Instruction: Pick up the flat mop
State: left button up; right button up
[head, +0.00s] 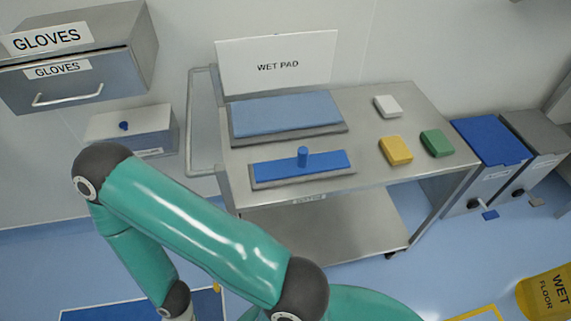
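The flat mop appears to be the blue flat piece with a short upright blue knob (302,157). It lies on a thin grey plate at the front left of the steel cart's top shelf (365,135). Nothing touches it from above. A teal arm of mine crosses the lower left, in front of the cart, and bends down out of the picture. Neither of my grippers shows in the head view.
Behind the mop, a larger blue pad (285,112) lies in a tray below a "WET PAD" sign (277,63). White, yellow (396,150) and green (437,143) blocks sit to the right. Bins (490,150) stand right of the cart. A yellow wet-floor sign (546,294) is at lower right.

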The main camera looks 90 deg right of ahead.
aim_at(305, 167)
jog(key=z, duration=0.05)
jog(key=k, duration=1.95)
jog(key=z, duration=0.7)
jog(key=i, duration=1)
